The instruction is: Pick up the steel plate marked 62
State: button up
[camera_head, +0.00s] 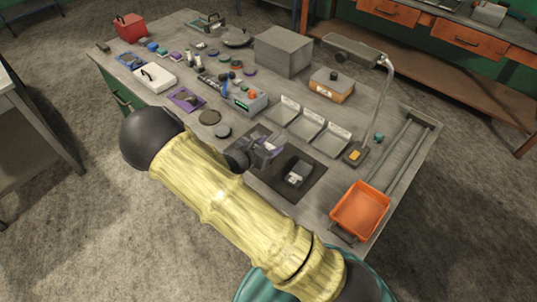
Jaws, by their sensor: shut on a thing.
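My gripper (264,151), grey and purple, is over the left part of a dark mat (290,190) on the workbench. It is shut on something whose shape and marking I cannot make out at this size. My arm hides part of the bench on the near side. A small dark block with a pale top (298,173) sits on the mat, to the right of my gripper and apart from it. No number 62 can be read anywhere, so I cannot tell which thing is the steel plate.
Three grey labelled trays (308,124) stand behind the mat. A lamp base (356,153) and an orange bin (361,209) are to the right. A grey box (284,52) stands at the back. Small parts crowd the bench's left half.

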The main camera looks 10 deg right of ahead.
jog(key=shift+r, duration=1.4)
